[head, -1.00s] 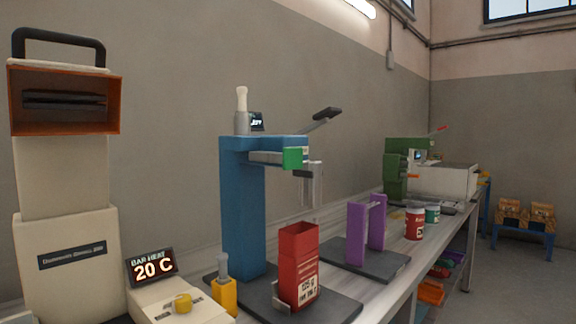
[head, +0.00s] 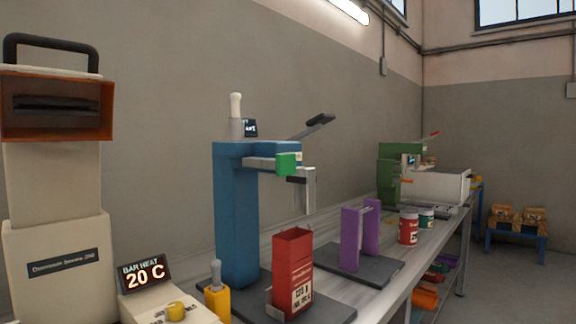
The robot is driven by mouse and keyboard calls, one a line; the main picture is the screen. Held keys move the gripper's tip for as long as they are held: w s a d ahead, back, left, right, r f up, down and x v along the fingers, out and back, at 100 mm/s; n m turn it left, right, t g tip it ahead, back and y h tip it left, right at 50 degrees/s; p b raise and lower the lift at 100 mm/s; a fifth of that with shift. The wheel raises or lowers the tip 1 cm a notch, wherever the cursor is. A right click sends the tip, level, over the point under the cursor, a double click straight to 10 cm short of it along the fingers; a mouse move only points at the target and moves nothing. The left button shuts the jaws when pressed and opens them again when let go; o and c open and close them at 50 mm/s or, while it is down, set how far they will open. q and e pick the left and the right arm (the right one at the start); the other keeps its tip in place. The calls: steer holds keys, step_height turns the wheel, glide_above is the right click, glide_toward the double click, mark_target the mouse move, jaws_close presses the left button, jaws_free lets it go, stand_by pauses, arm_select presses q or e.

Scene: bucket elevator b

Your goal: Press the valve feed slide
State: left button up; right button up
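A blue press-like machine (head: 236,215) stands on the bench in the middle of the head view. A horizontal grey slide with a green block (head: 287,164) at its end sticks out to the right near its top. I cannot tell for sure whether this is the valve feed slide. A white part (head: 305,182) hangs below the arm. A dark lever (head: 313,126) rises to the right, and a white-handled knob (head: 236,112) stands on top. A red open-topped bag (head: 293,270) stands upright on the dark base below. Neither gripper shows.
A purple stand (head: 361,238), red can (head: 408,228) and green machine (head: 400,175) stand farther along the bench (head: 385,283). Open floor lies at right.

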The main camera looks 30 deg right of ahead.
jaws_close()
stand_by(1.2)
